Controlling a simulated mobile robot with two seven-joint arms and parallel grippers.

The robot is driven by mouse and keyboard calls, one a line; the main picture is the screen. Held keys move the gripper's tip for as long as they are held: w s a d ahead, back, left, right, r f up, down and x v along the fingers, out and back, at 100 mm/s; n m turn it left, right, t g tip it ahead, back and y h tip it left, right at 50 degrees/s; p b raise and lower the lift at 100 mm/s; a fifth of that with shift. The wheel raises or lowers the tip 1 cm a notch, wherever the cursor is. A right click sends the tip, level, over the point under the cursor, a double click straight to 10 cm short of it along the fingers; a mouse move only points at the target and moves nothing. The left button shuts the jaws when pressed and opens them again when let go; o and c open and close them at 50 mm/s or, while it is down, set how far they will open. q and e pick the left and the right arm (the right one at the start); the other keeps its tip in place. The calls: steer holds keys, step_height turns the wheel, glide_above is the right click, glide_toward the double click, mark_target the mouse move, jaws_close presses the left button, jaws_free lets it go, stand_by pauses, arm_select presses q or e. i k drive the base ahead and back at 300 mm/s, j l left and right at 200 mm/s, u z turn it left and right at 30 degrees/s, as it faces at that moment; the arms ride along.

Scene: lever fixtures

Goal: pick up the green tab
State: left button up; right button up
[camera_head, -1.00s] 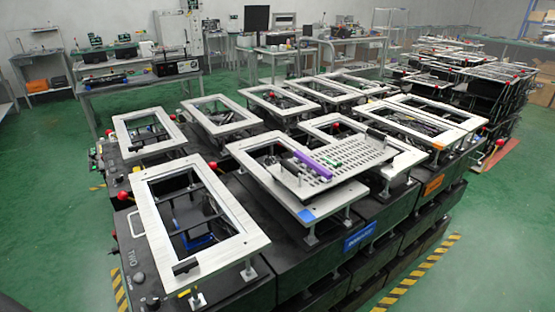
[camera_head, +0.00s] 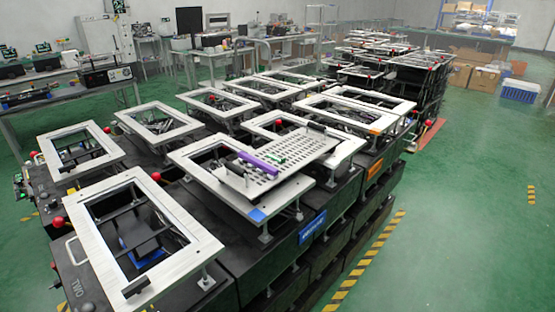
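A small green piece (camera_head: 280,159), which looks like the green tab, lies on a perforated light metal plate (camera_head: 297,158). It is small at this distance, so its exact shape is unclear. A purple bar (camera_head: 258,162) lies on the same plate, just left of the green piece. The plate rests on top of a white frame fixture (camera_head: 225,193) in the middle of the view. Neither of my grippers is in view.
Several white frame fixtures (camera_head: 133,240) on black boxes with red-knobbed levers (camera_head: 57,222) fill the left and middle. Workbenches (camera_head: 70,95) stand behind. Open green floor (camera_head: 470,210) lies to the right, past yellow-black floor stripes (camera_head: 365,262).

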mark_target(281, 161)
steer(key=i+l+u, duration=0.15)
steer(key=l, duration=0.3)
steer(key=i+l+u, duration=0.15)
steer(key=l, duration=0.35)
steer(key=i+l+u, duration=0.2)
steer(key=l, duration=0.35)
steer(key=i+l+u, duration=0.15)
steer(key=l, duration=0.35)
steer(key=i+l+u, duration=0.15)
steer(key=l, duration=0.45)
steer(key=i+l+u, duration=0.15)
steer(key=l, duration=0.4)
steer(key=k+j, duration=0.05)
